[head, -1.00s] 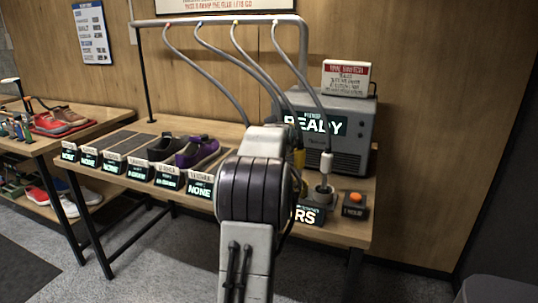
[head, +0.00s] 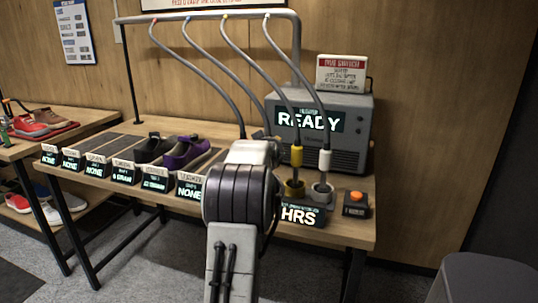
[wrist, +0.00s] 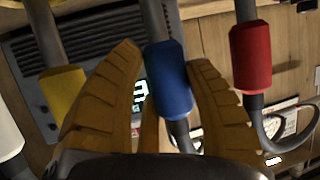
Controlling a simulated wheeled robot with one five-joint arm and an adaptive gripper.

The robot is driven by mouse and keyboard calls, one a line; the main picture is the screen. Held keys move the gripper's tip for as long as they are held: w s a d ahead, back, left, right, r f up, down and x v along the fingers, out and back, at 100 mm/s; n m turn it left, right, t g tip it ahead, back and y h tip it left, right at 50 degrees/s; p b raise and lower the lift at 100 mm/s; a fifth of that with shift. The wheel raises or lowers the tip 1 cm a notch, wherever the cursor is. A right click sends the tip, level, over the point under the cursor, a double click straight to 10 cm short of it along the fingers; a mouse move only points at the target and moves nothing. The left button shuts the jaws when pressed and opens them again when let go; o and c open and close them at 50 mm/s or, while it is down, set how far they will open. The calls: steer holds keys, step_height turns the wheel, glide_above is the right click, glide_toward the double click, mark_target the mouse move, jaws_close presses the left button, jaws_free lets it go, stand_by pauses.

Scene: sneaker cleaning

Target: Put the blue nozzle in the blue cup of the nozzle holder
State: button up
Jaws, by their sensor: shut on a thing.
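My gripper (wrist: 165,100) shows in the wrist view with its two orange-brown ribbed fingers on either side of the blue nozzle (wrist: 168,80), shut on it. The nozzle hangs on a grey hose. In the head view my arm hides the gripper, the blue nozzle and any blue cup. The yellow cup (head: 294,188) and the light grey cup (head: 322,193) of the nozzle holder show to the right of my arm, with the yellow nozzle (head: 296,157) and white nozzle (head: 325,160) over them.
In the wrist view, the yellow nozzle (wrist: 62,95) is left of my gripper and the red nozzle (wrist: 250,55) right. A grey machine (head: 350,140) reading READY stands at the back. An orange button (head: 356,196) is at the table's right.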

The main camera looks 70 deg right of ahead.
steer(key=shift+r, duration=0.1)
steer(key=o, duration=1.2)
steer(key=shift+f, duration=0.2)
